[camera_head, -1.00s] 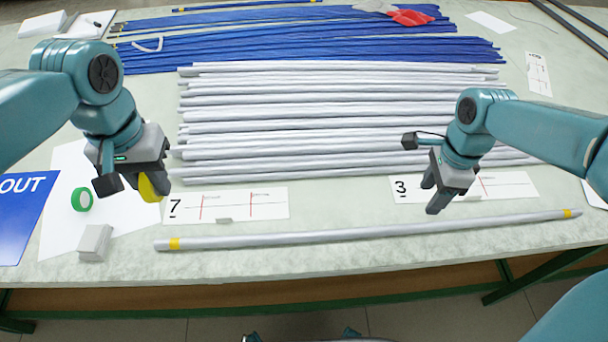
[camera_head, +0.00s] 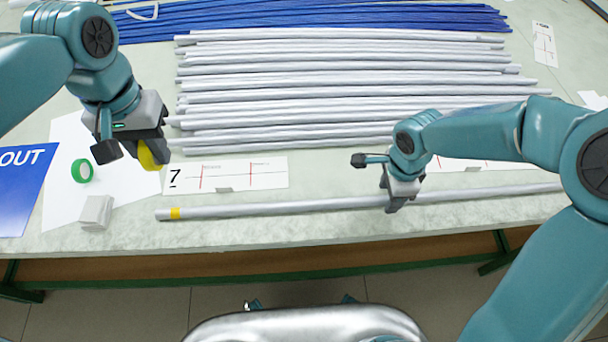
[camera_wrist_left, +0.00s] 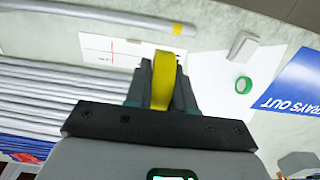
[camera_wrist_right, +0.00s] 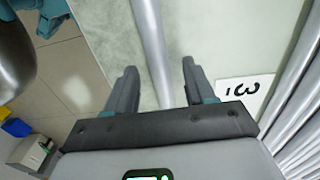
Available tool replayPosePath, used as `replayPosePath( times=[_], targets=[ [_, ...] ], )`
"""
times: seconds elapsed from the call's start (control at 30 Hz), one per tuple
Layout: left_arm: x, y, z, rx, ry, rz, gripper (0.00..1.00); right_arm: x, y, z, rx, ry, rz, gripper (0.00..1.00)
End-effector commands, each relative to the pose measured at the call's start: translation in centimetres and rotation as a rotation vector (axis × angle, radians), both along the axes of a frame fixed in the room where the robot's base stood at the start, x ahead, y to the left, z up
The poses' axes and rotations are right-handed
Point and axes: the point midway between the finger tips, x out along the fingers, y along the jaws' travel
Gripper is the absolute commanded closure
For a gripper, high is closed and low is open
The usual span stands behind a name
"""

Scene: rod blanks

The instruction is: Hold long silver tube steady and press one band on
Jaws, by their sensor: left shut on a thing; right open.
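The long silver tube (camera_head: 290,209) lies along the front of the table, with a yellow band (camera_head: 175,214) near its left end. That banded end also shows in the left wrist view (camera_wrist_left: 120,19). My left gripper (camera_head: 150,160) is shut on a yellow band or roll (camera_wrist_left: 162,82), held above the table behind the tube's left end. My right gripper (camera_head: 394,205) is open over the middle of the tube. In the right wrist view the tube (camera_wrist_right: 152,50) runs between its two fingers (camera_wrist_right: 160,85). The tube's right end is hidden behind my right arm in the head view.
Several silver tubes (camera_head: 340,80) lie in rows behind, with blue tubes (camera_head: 330,22) beyond. A card marked 7 (camera_head: 270,173), a green tape roll (camera_head: 82,171), a small grey block (camera_head: 96,212) and a blue sign (camera_head: 20,190) are on the left. The table's front edge is close to the tube.

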Motion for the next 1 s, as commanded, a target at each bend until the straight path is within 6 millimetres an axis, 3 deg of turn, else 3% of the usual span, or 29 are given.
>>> replayPosePath(
  times=[0.4, 0.57, 1.0],
  targets=[
    [0.00, 0.00, 0.01, 0.000, 0.000, 0.000, 1.00, -0.03, -0.01, -1.01, 0.001, 0.000, 0.000, 0.46],
    [0.00, 0.00, 0.01, 0.000, 0.000, 0.000, 1.00, -0.02, -0.01, -1.00, 0.001, 0.000, 0.000, 0.98],
    [0.00, 0.00, 0.01, 0.000, 0.000, 0.000, 1.00, -0.01, -0.01, -0.97, 0.001, 0.000, 0.000, 1.00]
  ],
)
